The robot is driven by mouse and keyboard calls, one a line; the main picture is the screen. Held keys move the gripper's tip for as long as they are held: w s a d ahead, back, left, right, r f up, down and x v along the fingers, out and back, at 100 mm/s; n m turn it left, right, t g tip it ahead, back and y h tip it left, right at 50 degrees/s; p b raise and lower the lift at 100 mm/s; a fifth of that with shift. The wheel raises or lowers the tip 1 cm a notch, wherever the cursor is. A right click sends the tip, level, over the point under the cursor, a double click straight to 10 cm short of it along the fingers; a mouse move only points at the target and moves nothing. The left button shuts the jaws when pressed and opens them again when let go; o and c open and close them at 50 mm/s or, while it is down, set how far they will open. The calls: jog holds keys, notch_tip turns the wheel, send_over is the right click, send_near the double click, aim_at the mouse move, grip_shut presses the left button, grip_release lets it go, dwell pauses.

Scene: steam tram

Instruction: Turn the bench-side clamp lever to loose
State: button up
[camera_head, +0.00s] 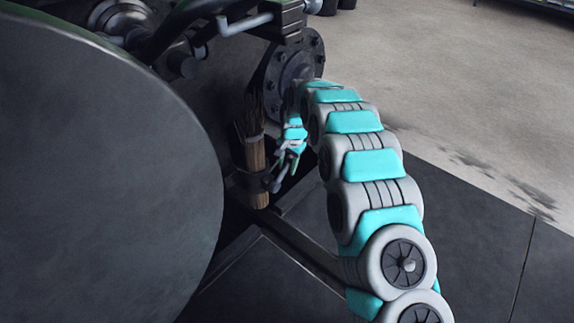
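My gripper (286,164) is small in the head view, at the far end of my curved arm, pointing down beside a bundled brush (256,160). A dark band holds the brush upright. A small dark lever-like part with a rounded end (275,186) sits at the band, just under my fingertips. I cannot tell whether the fingers touch it, nor for certain that it is the clamp lever. The fingers are too small and overlapped to show whether they are open or shut.
A large dark round drum (100,170) fills the left. A flanged pipe end (295,68) and a grey bent handle (245,24) are above the brush. A dark frame bar (300,240) runs below. Pale floor (460,80) lies open at the right.

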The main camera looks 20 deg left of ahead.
grip_shut()
dwell(1.1)
